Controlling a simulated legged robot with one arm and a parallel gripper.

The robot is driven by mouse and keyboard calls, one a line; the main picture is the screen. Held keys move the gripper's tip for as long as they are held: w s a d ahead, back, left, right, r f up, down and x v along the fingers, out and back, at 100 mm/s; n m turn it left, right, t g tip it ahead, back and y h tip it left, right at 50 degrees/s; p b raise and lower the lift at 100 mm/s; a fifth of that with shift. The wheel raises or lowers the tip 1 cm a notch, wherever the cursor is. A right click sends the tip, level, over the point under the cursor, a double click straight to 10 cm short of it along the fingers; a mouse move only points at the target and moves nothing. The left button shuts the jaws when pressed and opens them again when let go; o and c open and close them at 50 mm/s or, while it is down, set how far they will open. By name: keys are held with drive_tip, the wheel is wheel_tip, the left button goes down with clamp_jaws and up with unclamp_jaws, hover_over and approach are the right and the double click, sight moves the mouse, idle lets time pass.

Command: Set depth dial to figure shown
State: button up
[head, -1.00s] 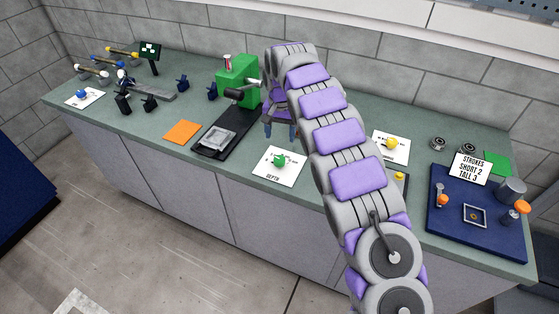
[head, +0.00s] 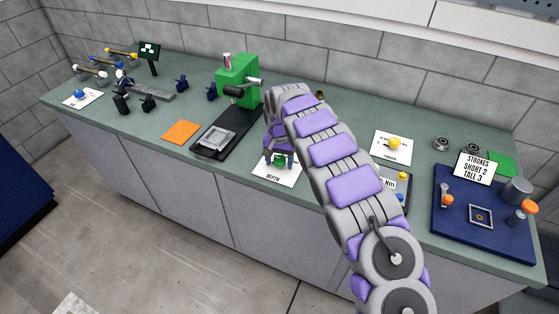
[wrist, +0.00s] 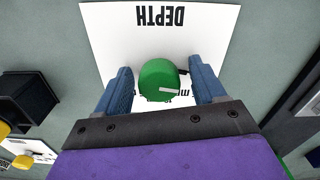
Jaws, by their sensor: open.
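The green depth dial (wrist: 158,79) sits on a white card (wrist: 110,40) printed DEPTH, upside down in the wrist view. A pale pointer mark shows on the dial's face, and the scale figures on the card are mostly hidden. In the head view the dial (head: 280,160) shows partly between my fingers, on the card (head: 277,179). My gripper (wrist: 160,85) is open, with one blue finger on each side of the dial and a visible gap to each. The green press (head: 238,80) stands behind and left of the dial; I cannot read a depth figure anywhere.
A yellow knob (head: 394,143) on a white card is to the right. A blue board (head: 455,236) with a sign reading STROKES SHORT 2 TALL 3 (head: 475,168) stands farther right.

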drive_tip(key=shift+c, duration=0.4)
drive_tip(key=c, duration=1)
drive_tip(key=shift+o, duration=0.2)
drive_tip(key=shift+r+p, duration=0.1)
drive_tip(key=shift+p, duration=0.2)
drive_tip(key=m+p, duration=0.2)
drive_tip(key=m, duration=0.1)
drive_tip(key=shift+a+r, duration=0.1)
drive_tip(key=m+p, duration=0.2)
drive_tip(key=m, duration=0.2)
drive_tip(key=shift+p, duration=0.35)
drive_tip(key=m+p, duration=0.1)
drive_tip(key=m, duration=0.3)
drive_tip(key=shift+m+p, duration=0.4)
drive_tip(key=shift+w+m+p, duration=0.1)
drive_tip(key=shift+m+p, duration=0.5)
drive_tip(key=shift+m, duration=1.3)
